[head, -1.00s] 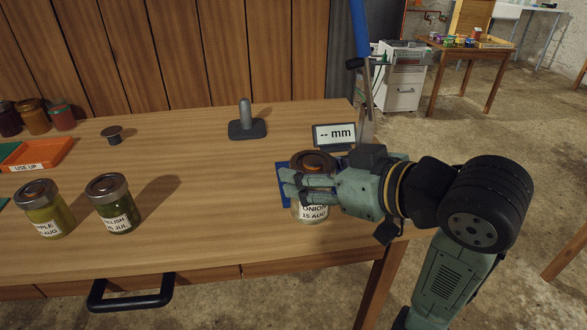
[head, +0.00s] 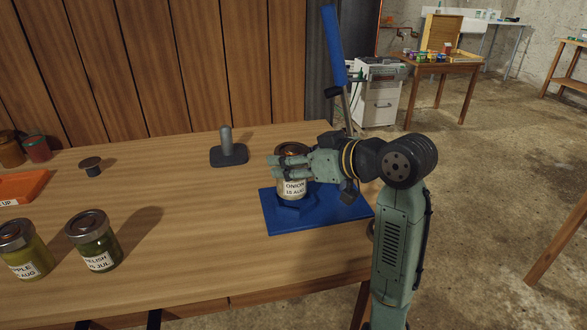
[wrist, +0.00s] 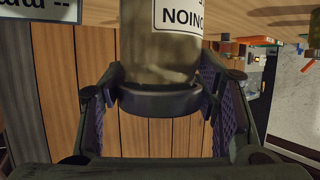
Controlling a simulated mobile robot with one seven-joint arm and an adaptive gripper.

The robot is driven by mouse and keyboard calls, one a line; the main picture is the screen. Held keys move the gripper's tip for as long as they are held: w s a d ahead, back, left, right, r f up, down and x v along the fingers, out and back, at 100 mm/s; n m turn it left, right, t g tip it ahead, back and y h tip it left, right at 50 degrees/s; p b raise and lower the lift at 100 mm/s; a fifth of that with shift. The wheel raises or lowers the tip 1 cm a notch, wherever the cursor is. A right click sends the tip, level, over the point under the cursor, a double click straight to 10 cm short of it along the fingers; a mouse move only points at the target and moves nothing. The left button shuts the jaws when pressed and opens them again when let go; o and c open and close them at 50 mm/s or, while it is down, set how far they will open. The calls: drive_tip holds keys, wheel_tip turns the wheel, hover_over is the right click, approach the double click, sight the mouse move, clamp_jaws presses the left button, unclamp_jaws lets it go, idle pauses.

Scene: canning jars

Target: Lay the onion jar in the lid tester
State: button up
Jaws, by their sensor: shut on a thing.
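The onion jar (head: 292,187) is a glass jar with a brown-topped lid and a white label reading ONION 15 AUG. It stands upright in my gripper (head: 280,168), whose fingers close around its upper part. In the wrist view, the jar (wrist: 160,45) appears upside down, with its dark lid rim (wrist: 160,102) between the fingers of my gripper (wrist: 162,82). The jar is over the blue base of the lid tester (head: 338,214), near a raised blue holder. I cannot tell whether it touches. The tester's display (wrist: 40,8) shows in a corner of the wrist view.
A blue lever (head: 335,45) rises behind my gripper. A dark stand with an upright post (head: 227,150) is behind left. The apple jar (head: 22,250), relish jar (head: 93,242), a round dark knob (head: 91,166) and an orange tray (head: 22,187) are left. The front middle table is clear.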

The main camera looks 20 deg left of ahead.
drive_tip(key=shift+w+a+f+p, duration=0.1)
drive_tip(key=shift+w+f+p, duration=0.1)
drive_tip(key=shift+f, duration=0.7)
drive_tip(key=shift+w+f+p, duration=0.1)
drive_tip(key=shift+w+f, duration=0.1)
drive_tip(key=shift+f, duration=0.7)
drive_tip(key=o, duration=1.5)
drive_tip(key=shift+o, duration=0.2)
